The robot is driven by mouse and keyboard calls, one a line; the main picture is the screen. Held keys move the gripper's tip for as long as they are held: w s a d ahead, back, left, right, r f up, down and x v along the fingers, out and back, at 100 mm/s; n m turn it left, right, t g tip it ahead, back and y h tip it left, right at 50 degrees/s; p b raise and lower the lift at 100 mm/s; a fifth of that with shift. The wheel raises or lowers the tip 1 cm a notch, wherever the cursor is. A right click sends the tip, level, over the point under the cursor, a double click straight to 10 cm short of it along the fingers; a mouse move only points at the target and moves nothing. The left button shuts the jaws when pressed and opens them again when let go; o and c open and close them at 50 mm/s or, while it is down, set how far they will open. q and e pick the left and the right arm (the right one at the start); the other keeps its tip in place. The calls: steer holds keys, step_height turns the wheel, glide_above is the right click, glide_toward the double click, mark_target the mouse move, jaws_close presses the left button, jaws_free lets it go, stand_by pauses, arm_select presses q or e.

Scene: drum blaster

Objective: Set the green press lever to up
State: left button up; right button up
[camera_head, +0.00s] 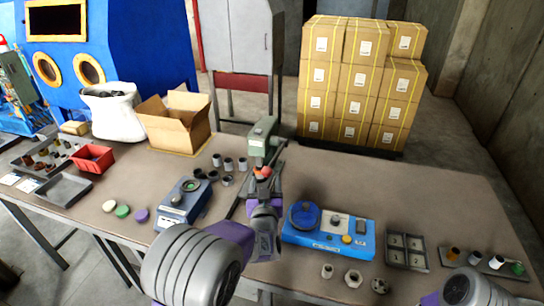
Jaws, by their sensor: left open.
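The green press (262,139) stands near the back edge of the workbench, in the middle of the head view. A red-orange knob (263,171) shows just below its head, at the tips of my left gripper; it looks like the end of the press lever, but the lever's arm is mostly hidden. My left gripper (262,179) is open and points away from me at the knob. I cannot tell whether its fingers touch the knob. The lower front of the press is hidden behind my gripper. My right gripper is out of view; only part of my right arm shows at the bottom right.
A blue-grey scale (183,203) and several small cups (228,164) stand left of my left gripper. A blue device (328,229) sits close on its right. An open cardboard box (176,125) is at the back left. The bench's back right is clear.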

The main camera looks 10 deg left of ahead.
mark_target(266, 173)
arm_select(q)
steer(key=shift+x, duration=1)
steer(key=shift+w, duration=0.35)
steer(key=shift+b+x, duration=0.6)
steer(key=shift+x, duration=2)
jaws_close()
